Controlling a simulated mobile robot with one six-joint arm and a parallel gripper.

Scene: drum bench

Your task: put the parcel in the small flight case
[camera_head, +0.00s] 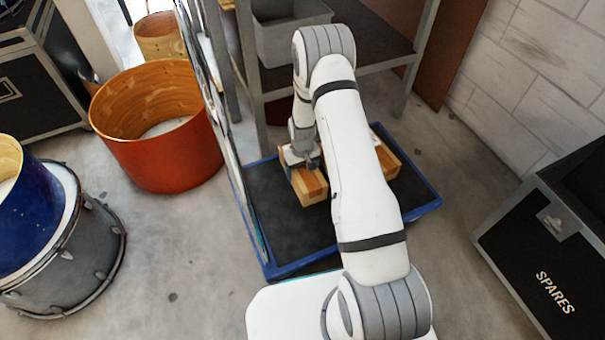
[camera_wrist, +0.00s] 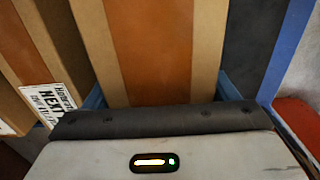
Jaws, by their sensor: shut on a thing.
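A tan cardboard parcel with a wide brown tape band (camera_head: 308,187) is at the dark deck of a blue-edged trolley. My gripper (camera_head: 300,160) is at its top edge and shut on it. In the wrist view the taped cardboard (camera_wrist: 155,50) fills the middle, right in front of my gripper; the fingertips are hidden. I cannot tell whether the parcel is lifted clear of the deck. A black flight case marked SPARES (camera_head: 545,270) stands at the right with a dark, open-looking top. Another black flight case (camera_head: 35,95) stands at the upper left.
More taped cardboard (camera_head: 391,165) shows right of my arm on the trolley (camera_head: 278,245). Labelled cardboard (camera_wrist: 25,65) is at the wrist view's left. A metal shelf rack (camera_head: 385,45) stands behind. Drum shells (camera_head: 165,150) are at left. Floor is clear between trolley and SPARES case.

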